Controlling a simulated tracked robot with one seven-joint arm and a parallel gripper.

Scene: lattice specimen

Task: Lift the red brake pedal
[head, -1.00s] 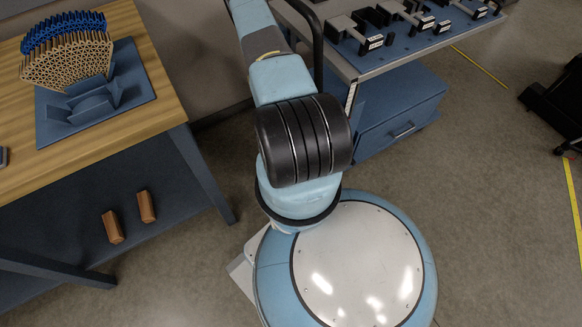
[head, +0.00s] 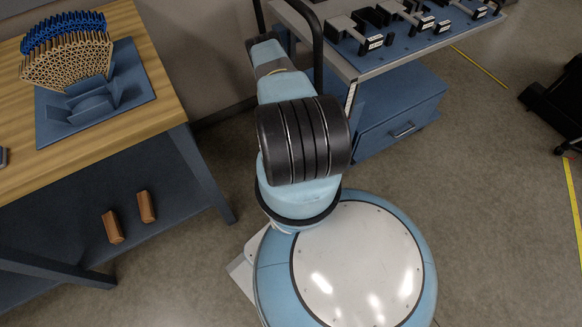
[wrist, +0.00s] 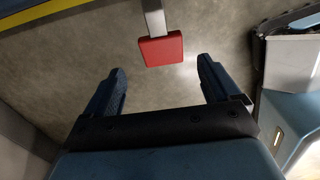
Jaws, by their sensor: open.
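The red brake pedal (wrist: 161,49) shows in the wrist view, a flat red pad at the end of a grey metal arm (wrist: 154,18) that runs up out of the picture. My gripper (wrist: 162,82) is open in the wrist view, its two dark blue fingers spread wide. The pad lies ahead of the gap between the fingertips, roughly centred, and apart from both fingers. Nothing is between the fingers. In the head view neither the pedal nor my gripper shows.
In the head view a wooden workbench (head: 150,95) stands left, bearing a blue tray (head: 75,125) with a lattice piece (head: 68,60). Two brown blocks (head: 113,227) lie below it. A cart (head: 385,60) with black clamps stands at the upper right.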

